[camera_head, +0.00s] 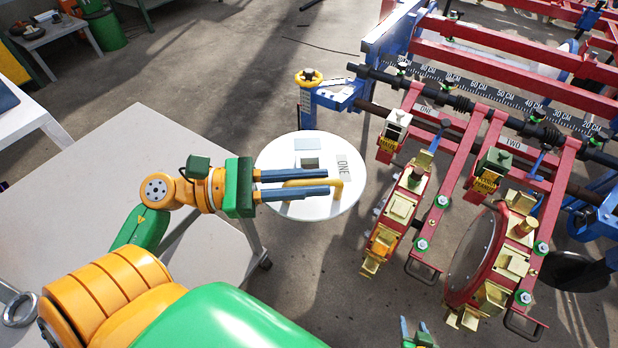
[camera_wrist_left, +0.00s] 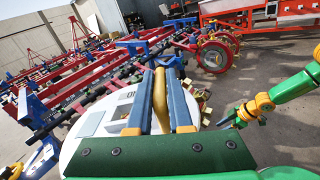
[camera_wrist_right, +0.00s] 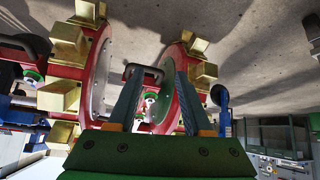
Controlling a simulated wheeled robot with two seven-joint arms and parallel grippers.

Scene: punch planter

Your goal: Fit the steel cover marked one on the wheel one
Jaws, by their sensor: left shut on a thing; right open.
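The cover is a white round disc (camera_head: 275,160) marked ONE, with a yellow bar handle (camera_head: 338,185). My left gripper (camera_head: 329,182) is shut on this handle and holds the cover in the air, beyond the grey table's edge. The left wrist view shows the disc (camera_wrist_left: 88,138) and handle (camera_wrist_left: 159,95) between the fingers. Wheel one (camera_head: 396,212) has gold brackets and sits below the red arm labelled ONE, right of the cover and apart from it. My right gripper (camera_head: 415,328) is low in the head view; its fingers (camera_wrist_right: 157,85) are open and empty, facing two red-rimmed wheels.
Wheel two (camera_head: 476,252) stands right of wheel one, under the label TWO. A blue post with a yellow knob (camera_head: 308,77) and a black scale bar (camera_head: 480,92) lie beyond. A grey table (camera_head: 120,190) is at left. Open floor lies between table and machine.

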